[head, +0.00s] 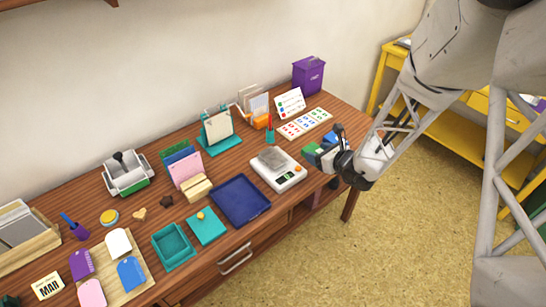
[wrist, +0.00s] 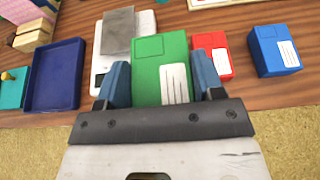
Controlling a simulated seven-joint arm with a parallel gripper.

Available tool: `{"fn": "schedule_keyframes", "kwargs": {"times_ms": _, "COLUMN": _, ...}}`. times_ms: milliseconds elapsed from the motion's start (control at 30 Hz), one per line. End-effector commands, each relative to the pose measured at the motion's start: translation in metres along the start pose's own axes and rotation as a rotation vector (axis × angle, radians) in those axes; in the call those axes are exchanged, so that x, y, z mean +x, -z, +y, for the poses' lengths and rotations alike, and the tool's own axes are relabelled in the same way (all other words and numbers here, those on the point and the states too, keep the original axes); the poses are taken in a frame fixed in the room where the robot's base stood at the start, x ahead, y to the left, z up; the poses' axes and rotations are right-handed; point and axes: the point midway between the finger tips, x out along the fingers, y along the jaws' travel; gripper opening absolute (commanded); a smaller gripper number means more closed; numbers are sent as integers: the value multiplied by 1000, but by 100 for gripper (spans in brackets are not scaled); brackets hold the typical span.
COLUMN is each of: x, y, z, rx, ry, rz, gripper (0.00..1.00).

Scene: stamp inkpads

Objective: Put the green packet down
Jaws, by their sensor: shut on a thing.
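The green packet (wrist: 160,58) has a white label with lines on it. My gripper (wrist: 160,84) is shut on it, with one blue finger on each side; the packet also shows in the head view (head: 311,149) at the desk's right end. Its far part lies in front of the scale's right edge in the wrist view. I cannot tell whether its underside touches the desk. A red packet (wrist: 218,62) is just right of it, partly behind my right finger. A blue packet (wrist: 274,50) lies farther right, apart from my gripper.
A dark blue tray (head: 240,218) is left of the scale. A card with coloured marks (head: 304,123) lies behind. The desk's front edge (wrist: 290,103) is close to my gripper.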

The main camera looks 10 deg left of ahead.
Motion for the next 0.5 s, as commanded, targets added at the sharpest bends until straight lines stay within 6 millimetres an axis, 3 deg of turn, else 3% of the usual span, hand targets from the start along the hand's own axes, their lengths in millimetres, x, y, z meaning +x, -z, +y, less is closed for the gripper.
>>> {"fn": "schedule_keyframes", "kwargs": {"times_ms": 100, "x": -1, "y": -5, "z": 30, "rx": -1, "ry": -3, "rz": 0, "gripper": 35}}
{"fn": "schedule_keyframes", "kwargs": {"times_ms": 500, "x": -16, "y": -10, "z": 115, "rx": 2, "ry": -5, "rz": 6, "gripper": 35}}
